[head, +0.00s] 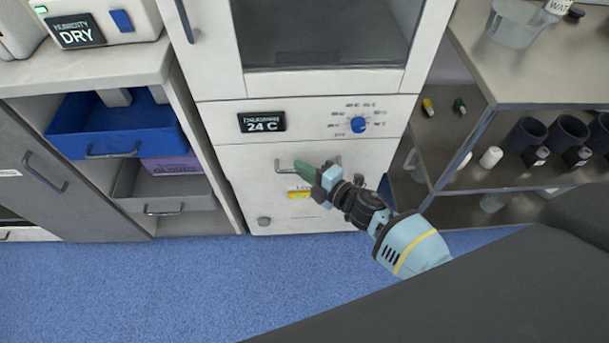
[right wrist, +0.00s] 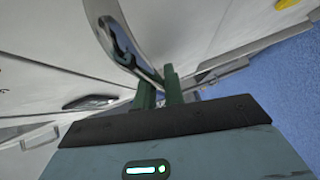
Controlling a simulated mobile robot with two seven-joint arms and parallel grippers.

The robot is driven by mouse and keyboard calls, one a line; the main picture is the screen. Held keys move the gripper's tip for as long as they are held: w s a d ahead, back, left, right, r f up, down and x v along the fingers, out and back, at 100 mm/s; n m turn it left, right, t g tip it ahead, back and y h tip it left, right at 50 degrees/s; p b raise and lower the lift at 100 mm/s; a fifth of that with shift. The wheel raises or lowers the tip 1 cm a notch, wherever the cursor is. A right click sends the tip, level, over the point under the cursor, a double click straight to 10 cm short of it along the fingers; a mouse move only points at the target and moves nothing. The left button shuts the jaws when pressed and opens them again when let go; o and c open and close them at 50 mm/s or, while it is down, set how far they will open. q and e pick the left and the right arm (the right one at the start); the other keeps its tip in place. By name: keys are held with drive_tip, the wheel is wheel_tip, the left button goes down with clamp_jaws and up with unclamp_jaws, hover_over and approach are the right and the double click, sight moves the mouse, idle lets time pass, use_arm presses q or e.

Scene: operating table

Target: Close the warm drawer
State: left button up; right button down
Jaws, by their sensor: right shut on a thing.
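The warm drawer (head: 262,185) is the white front below the temperature panel (head: 305,120), which reads 24 C. Its front looks flush or nearly flush with the cabinet; I cannot tell whether a small gap is left. Its metal handle (head: 283,162) runs across the upper front and shows as a curved bar in the right wrist view (right wrist: 103,35). My right gripper (head: 312,172) is at the handle, its green fingers shut on it. In the right wrist view the fingers (right wrist: 159,92) close around the bar's near end. My left gripper is out of view.
At left, a blue drawer (head: 115,125) and a grey drawer (head: 165,190) stand open. At right is an open shelf unit (head: 535,85) with dark cups (head: 525,135). A dark table surface (head: 480,285) fills the lower right. The blue floor (head: 200,285) is clear.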

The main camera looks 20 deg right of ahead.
drive_tip(key=shift+w+d+r, duration=0.1)
drive_tip(key=shift+w+d, duration=0.05)
drive_tip(key=c, duration=1.5)
unclamp_jaws()
drive_tip(key=shift+w, duration=0.1)
drive_tip(key=shift+r, duration=0.1)
drive_tip(key=f+p+v, duration=0.1)
drive_tip(key=v, duration=0.6)
drive_tip(key=shift+s+r, duration=0.3)
drive_tip(key=shift+s, duration=0.2)
drive_tip(key=shift+d, duration=0.1)
